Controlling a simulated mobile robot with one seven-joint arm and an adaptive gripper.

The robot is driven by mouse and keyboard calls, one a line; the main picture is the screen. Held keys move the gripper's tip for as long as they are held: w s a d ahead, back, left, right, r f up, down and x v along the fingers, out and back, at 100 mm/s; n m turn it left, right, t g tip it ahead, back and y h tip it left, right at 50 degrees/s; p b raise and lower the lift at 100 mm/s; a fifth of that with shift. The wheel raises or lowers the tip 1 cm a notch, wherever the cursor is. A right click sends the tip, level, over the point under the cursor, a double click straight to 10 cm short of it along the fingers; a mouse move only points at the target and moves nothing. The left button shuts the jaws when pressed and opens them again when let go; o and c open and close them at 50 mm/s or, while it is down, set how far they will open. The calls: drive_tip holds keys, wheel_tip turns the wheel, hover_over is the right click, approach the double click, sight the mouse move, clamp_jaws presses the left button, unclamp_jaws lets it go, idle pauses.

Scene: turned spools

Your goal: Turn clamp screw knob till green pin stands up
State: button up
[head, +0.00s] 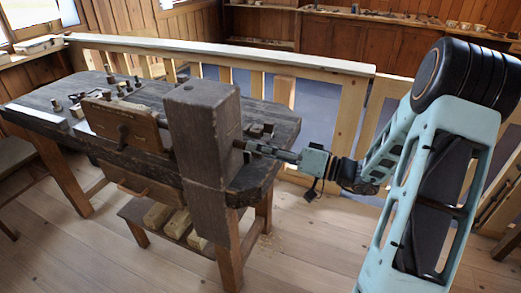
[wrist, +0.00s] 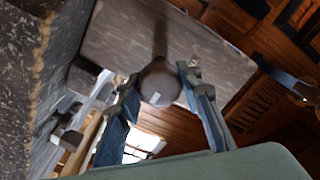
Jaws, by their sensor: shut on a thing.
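The clamp screw knob (wrist: 160,82) is a rounded, grey-brown piece with a small pale mark, at the centre of the wrist view. A dark shaft runs from it along a large wooden block (wrist: 205,50). My gripper (wrist: 157,76) is shut on the knob, one blue-grey finger on each side. In the head view my gripper (head: 252,147) reaches the right side of the dark upright block (head: 205,125) from the right. There the knob is small and mostly hidden by the fingers. I cannot make out a green pin in either view.
The dark workbench (head: 50,98) carries a brown wooden plate (head: 125,122) and several small turned pieces. A pale wooden railing (head: 240,53) runs behind the bench. A low shelf with wooden blocks (head: 175,222) is underneath. The plank floor (head: 310,250) at front right is clear.

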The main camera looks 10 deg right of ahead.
drive_tip(key=m, duration=0.6)
drive_tip(key=shift+m, duration=0.3)
drive_tip(key=m+p, duration=0.2)
drive_tip(key=m, duration=0.4)
drive_tip(key=shift+p, duration=0.3)
drive_tip(key=m+p, duration=0.4)
drive_tip(key=m, duration=0.2)
drive_tip(key=shift+m, duration=0.4)
drive_tip(key=m+p, duration=0.2)
drive_tip(key=m, duration=0.1)
drive_tip(key=shift+d, duration=0.1)
drive_tip(key=shift+f+m+p, duration=0.15)
drive_tip(key=shift+m+p, duration=0.85)
drive_tip(key=shift+m, duration=0.7)
drive_tip(key=shift+s, duration=0.1)
